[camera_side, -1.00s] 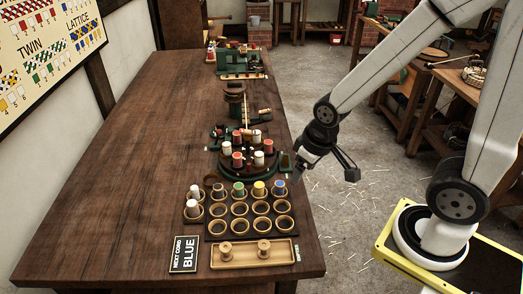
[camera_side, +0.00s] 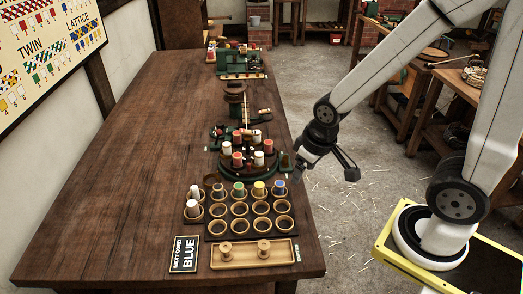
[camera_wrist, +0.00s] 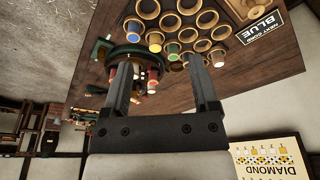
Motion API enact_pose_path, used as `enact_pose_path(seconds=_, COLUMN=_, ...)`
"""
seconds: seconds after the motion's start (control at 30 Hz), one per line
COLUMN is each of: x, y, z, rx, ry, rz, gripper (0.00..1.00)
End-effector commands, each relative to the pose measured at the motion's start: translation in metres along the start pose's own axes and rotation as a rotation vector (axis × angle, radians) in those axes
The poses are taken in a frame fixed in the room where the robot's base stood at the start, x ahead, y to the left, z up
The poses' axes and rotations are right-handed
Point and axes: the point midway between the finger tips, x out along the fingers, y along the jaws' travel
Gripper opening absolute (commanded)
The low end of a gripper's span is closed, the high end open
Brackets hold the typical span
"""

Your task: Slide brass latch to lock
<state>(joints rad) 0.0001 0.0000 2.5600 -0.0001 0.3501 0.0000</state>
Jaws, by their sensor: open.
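My gripper (camera_side: 324,170) is open and empty, just off the right edge of the table in the side view, level with the round bobbin carrier. In the wrist view my gripper (camera_wrist: 163,88) has its two fingers apart with nothing between them. The dark green round carrier (camera_side: 250,166) stands on the table and holds several white and red bobbins; part of it also shows in the wrist view (camera_wrist: 118,50). A small green part (camera_side: 286,162) sits at the carrier's right edge. I cannot make out the brass latch for certain in either view.
A rack of round holders (camera_side: 238,209) with several coloured bobbins stands in front of the carrier. A wooden tray (camera_side: 252,254) and a sign reading "NEXT CORD BLUE" (camera_side: 184,254) are nearer. A green machine (camera_side: 240,62) stands at the back. The table's left half (camera_side: 130,170) is clear.

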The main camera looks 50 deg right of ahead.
Motion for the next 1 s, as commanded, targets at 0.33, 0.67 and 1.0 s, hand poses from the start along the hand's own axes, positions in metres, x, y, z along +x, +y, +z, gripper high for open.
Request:
enact_pose_path(seconds=0.33, x=0.009, y=0.0, z=-0.01, rx=-0.017, ry=0.031, rz=-0.012, gripper=0.0)
enact_pose_path(seconds=0.67, x=0.042, y=0.009, z=-0.044, rx=-0.082, ry=0.151, rz=0.004, gripper=0.0)
enact_pose_path(seconds=1.0, x=0.084, y=0.044, z=-0.073, rx=-0.158, ry=0.263, rz=0.156, gripper=0.0)
